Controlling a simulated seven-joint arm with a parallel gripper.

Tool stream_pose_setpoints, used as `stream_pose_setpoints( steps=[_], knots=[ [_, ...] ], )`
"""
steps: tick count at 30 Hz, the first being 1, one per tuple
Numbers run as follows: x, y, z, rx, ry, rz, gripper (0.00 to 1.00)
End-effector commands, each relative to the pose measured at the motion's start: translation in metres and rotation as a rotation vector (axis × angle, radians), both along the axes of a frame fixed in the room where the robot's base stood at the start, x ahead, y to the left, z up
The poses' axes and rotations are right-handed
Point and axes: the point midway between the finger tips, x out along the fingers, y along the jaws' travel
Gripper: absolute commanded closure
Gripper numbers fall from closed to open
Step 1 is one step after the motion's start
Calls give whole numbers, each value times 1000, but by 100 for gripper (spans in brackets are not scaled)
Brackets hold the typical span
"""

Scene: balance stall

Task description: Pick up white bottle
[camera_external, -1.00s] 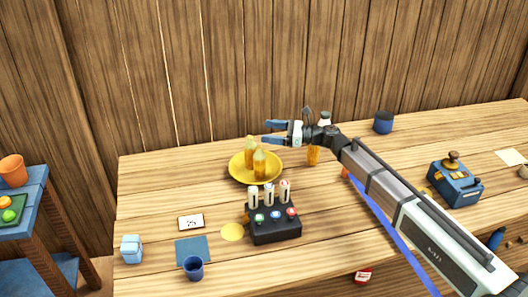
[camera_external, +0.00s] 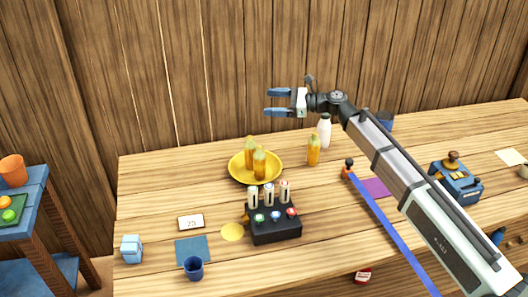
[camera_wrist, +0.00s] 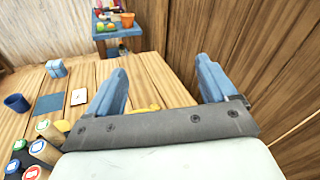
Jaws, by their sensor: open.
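The white bottle (camera_external: 324,132) stands upright on the wooden table near the back wall, just behind an orange-yellow bottle (camera_external: 313,151). My gripper (camera_external: 268,102) is open and empty, raised above the table and pointing left. It is up and to the left of the white bottle in the external view, with my wrist nearly above the bottle. In the wrist view my gripper's two blue fingers (camera_wrist: 160,82) are spread apart with nothing held between them. The white bottle is not in the wrist view.
A yellow plate (camera_external: 236,174) with yellow bottles on it stands left of the white bottle. A black box (camera_external: 275,235) with buttons and several cylinders is in front. A dark blue cup (camera_external: 386,122) stands behind my arm. The wooden wall is close behind. The table's left front holds small items.

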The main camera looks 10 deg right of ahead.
Motion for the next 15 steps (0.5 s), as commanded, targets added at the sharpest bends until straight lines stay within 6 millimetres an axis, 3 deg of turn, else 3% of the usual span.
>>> stream_pose_setpoints(
  steps=[8,15],
  knots=[
    [7,-17,-4,-244,-260,40,15],
    [19,-54,-12,-621,-631,156,15]
  ],
)
